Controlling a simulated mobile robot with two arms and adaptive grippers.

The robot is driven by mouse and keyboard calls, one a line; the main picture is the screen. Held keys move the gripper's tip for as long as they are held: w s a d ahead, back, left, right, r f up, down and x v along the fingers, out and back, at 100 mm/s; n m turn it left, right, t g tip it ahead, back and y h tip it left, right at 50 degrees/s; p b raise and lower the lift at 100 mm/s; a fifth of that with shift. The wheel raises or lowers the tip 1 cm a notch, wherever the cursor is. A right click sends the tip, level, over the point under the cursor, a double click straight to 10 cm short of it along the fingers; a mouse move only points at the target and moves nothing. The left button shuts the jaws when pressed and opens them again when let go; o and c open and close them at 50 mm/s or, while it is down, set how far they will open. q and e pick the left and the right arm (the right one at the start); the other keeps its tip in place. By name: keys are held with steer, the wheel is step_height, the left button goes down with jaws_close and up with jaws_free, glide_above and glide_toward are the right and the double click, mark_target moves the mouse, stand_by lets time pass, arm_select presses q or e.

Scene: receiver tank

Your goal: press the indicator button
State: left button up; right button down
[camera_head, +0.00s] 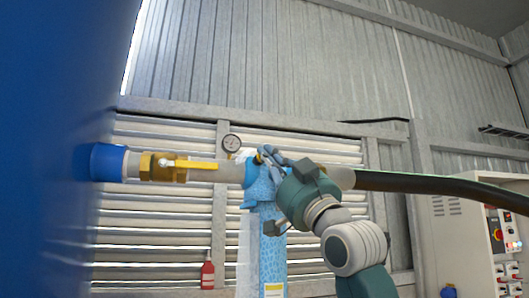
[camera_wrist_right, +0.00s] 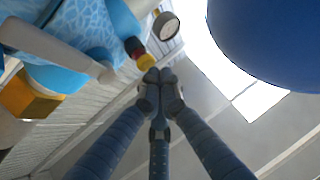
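My right gripper (camera_head: 270,154) reaches in from the right in the head view, at the top of a blue patterned fitting (camera_head: 271,250) on the pipe. In the right wrist view its fingers (camera_wrist_right: 158,76) are drawn together at the tips with nothing between them. Just beyond the tips, a small part with red, black and yellow bands (camera_wrist_right: 138,52) sticks out from the blue patterned body (camera_wrist_right: 80,28). It may be the indicator button. The tips look close to it, but I cannot tell whether they touch. In the head view the gripper mostly hides this spot. My left gripper is not in view.
A pressure gauge (camera_head: 231,144) stands on the pipe close to my gripper. A brass valve (camera_head: 160,167) with a yellow lever (camera_head: 197,165) lies left of it. A large blue tank (camera_head: 55,120) fills the left. A control cabinet (camera_head: 462,230) stands right.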

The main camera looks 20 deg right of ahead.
steer(key=shift+w+p, duration=0.3)
steer(key=shift+w, duration=0.15)
stand_by(0.6)
steer(key=shift+s, duration=0.15)
steer(key=shift+s+b, duration=0.45)
steer(key=shift+s, duration=0.15)
steer(key=s+b, duration=0.2)
steer(key=s, duration=0.3)
steer(key=shift+d, duration=0.1)
stand_by(0.5)
